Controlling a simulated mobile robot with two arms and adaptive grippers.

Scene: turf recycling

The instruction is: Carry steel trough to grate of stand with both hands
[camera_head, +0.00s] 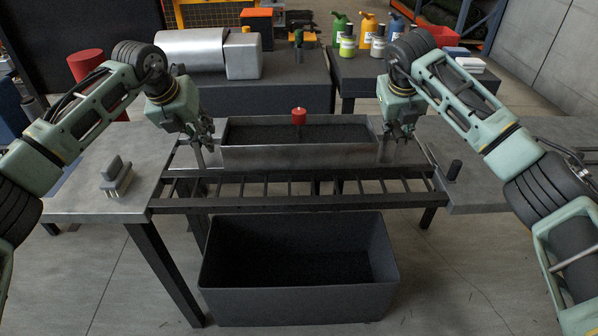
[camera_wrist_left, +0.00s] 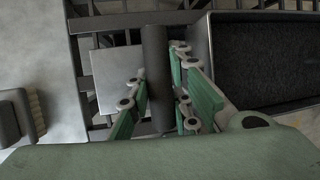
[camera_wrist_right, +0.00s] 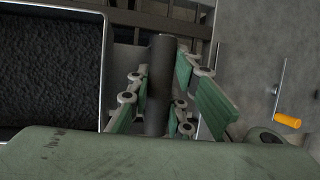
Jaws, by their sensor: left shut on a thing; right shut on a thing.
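The steel trough (camera_head: 290,160) is a long grey box with dark granular fill, seen in the head view at the back part of the stand. Its fill also shows at the right of the left wrist view and at the left of the right wrist view. The stand's grate (camera_head: 300,187) is a row of dark bars in front of and below the trough. My left gripper (camera_head: 205,145) is shut on the trough's left handle (camera_wrist_left: 155,75). My right gripper (camera_head: 398,140) is shut on its right handle (camera_wrist_right: 160,80). Whether the trough touches the grate is unclear.
A red knob-like object (camera_head: 299,116) shows at the trough's middle. A dark open bin (camera_head: 297,305) stands on the floor below the grate. Bottles (camera_head: 348,42) stand behind.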

